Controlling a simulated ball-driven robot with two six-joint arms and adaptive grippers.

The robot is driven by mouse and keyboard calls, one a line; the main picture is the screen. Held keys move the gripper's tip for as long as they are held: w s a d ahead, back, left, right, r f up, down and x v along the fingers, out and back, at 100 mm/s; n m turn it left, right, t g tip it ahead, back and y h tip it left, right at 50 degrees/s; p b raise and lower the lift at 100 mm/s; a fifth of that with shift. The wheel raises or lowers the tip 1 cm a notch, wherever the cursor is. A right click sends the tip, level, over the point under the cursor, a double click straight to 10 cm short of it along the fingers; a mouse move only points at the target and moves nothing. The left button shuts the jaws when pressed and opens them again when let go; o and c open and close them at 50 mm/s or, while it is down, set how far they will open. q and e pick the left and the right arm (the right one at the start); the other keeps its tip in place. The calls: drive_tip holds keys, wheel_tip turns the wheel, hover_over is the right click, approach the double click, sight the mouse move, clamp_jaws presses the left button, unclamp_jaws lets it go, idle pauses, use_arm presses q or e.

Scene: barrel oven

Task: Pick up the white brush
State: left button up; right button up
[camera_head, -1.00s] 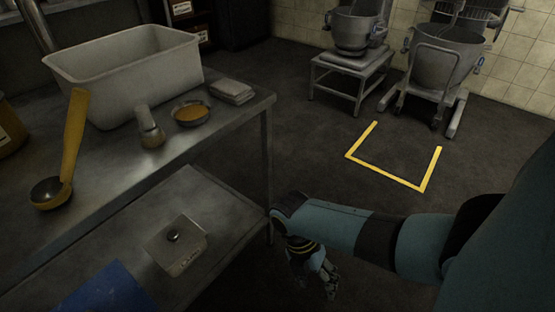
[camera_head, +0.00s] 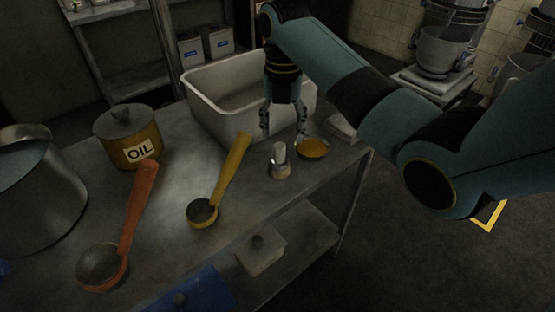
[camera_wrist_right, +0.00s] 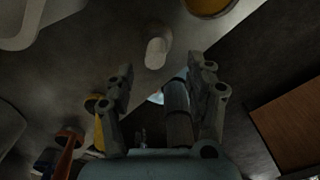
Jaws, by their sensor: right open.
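The white brush (camera_head: 279,162) stands on the metal table with its pale handle up, just left of a small bowl of orange-yellow contents (camera_head: 313,148). My right gripper (camera_head: 284,128) points down above and behind the brush in the head view, in front of the white tub. Its fingers are apart and nothing is between them. In the right wrist view the brush (camera_wrist_right: 157,50) shows beyond the open fingertips (camera_wrist_right: 160,68), not touching them. My left gripper is out of view.
The white tub (camera_head: 205,97) stands close behind my right gripper. A yellow ladle (camera_head: 229,175), a red-orange ladle (camera_head: 136,215), an oil pot (camera_head: 128,145) and a large metal pot (camera_head: 35,195) are to the left. A lidded box (camera_head: 262,255) sits on the lower shelf.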

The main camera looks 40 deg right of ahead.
sight(279, 145)
drive_tip(key=shift+f, duration=0.75)
drive_tip(key=f, duration=0.5)
drive_tip(key=shift+a, duration=0.35)
drive_tip(key=shift+c, duration=0.7)
clamp_jaws()
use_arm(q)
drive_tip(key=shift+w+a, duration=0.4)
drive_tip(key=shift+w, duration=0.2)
